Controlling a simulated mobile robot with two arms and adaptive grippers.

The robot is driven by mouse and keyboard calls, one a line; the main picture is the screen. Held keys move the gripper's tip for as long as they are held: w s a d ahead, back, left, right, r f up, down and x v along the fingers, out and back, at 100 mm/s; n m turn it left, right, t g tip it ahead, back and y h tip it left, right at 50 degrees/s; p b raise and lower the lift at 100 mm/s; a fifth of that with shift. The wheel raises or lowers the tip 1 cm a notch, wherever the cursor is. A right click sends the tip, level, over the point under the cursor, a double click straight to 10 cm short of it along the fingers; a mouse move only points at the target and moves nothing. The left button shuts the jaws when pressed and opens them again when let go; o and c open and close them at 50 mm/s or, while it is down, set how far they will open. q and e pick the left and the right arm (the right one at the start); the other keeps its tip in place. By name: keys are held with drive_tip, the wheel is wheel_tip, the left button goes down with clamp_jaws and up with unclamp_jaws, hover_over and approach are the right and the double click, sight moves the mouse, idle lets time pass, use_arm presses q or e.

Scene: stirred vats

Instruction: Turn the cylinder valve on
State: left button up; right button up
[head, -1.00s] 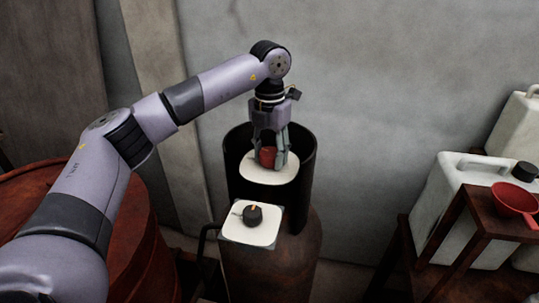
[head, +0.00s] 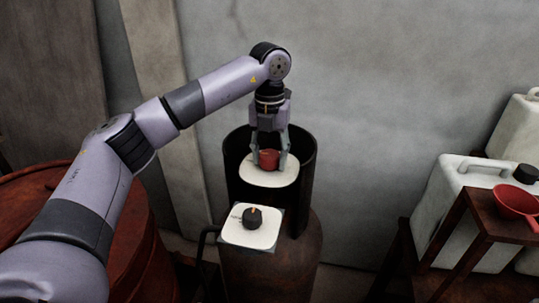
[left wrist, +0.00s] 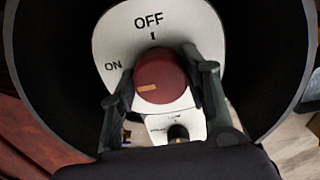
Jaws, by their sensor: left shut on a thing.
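The cylinder valve is a red round knob (head: 269,160) on a white plate (head: 270,176) inside the dark collar of a rusty cylinder (head: 270,270). The left wrist view shows the knob (left wrist: 160,75) with a tan mark pointing left. The plate reads OFF above the knob and ON at its upper left (left wrist: 113,66). My left gripper (head: 269,158) points down and is shut on the knob, one finger on each side. My right gripper is not in view.
A smaller black knob (head: 252,217) with an orange mark sits on a lower white plate in front. A red drum (head: 130,260) stands left. White canisters (head: 468,180) and a stand with a red ladle (head: 515,200) are at right. A wall is close behind.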

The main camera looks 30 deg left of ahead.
sight(270, 154)
use_arm(q)
drive_tip(key=shift+r, duration=0.1)
drive_tip(key=o, duration=1.2)
wheel_tip(270, 154, up, 12)
drive_tip(key=shift+f, duration=0.1)
